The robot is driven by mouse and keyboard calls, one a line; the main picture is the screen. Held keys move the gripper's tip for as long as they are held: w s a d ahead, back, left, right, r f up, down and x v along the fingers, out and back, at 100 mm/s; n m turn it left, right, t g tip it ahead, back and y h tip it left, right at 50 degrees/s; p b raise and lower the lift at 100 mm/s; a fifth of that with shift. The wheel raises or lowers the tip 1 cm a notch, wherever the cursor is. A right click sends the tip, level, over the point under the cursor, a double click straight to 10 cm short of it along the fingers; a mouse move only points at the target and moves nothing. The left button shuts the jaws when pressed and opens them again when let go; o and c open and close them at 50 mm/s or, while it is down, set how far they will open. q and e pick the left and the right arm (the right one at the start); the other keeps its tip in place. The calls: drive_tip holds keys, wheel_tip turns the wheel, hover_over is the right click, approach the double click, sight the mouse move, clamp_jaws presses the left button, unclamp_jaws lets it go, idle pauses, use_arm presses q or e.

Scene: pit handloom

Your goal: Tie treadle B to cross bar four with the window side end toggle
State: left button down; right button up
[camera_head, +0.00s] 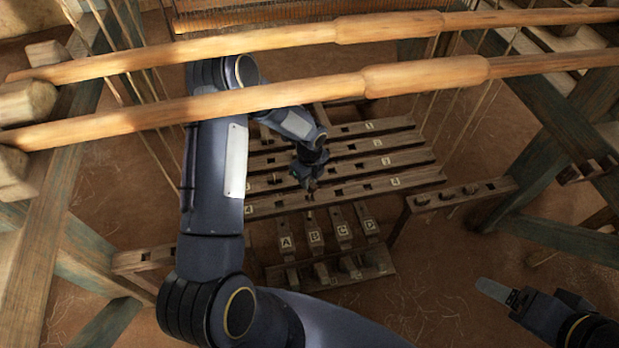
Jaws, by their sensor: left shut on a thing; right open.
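Treadle B (314,238) stands in the row of lettered treadles at the centre, between treadle A (286,244) and treadle C (343,230). Several parallel wooden cross bars with slots lie beyond them; the nearest cross bar (415,180) is the one closest to the treadles, and its number is too small to read surely. My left gripper (312,187) points down over the nearest bars, above and behind treadle B. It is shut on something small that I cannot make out. My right gripper (497,291) is open and empty at the lower right, far from the treadles.
A wooden rack (490,187) with small pegs or toggles in it stands right of the bars. Two long round beams (425,75) cross the view above my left arm. Cords hang near the beams. Timber posts flank both sides. The earth floor (435,285) at lower right is clear.

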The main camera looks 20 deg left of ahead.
sight(309, 192)
use_arm(q)
drive_tip(key=shift+f+b, duration=2.25)
drive_tip(key=shift+f, duration=0.95)
drive_tip(key=c, duration=1.2)
unclamp_jaws()
drive_tip(key=shift+c, duration=0.2)
wheel_tip(309, 192, up, 8)
drive_tip(key=p, duration=0.2)
drive_tip(key=shift+p, duration=0.3)
wheel_tip(309, 192, up, 7)
drive_tip(key=p, duration=0.5)
drive_tip(key=shift+f, duration=0.1)
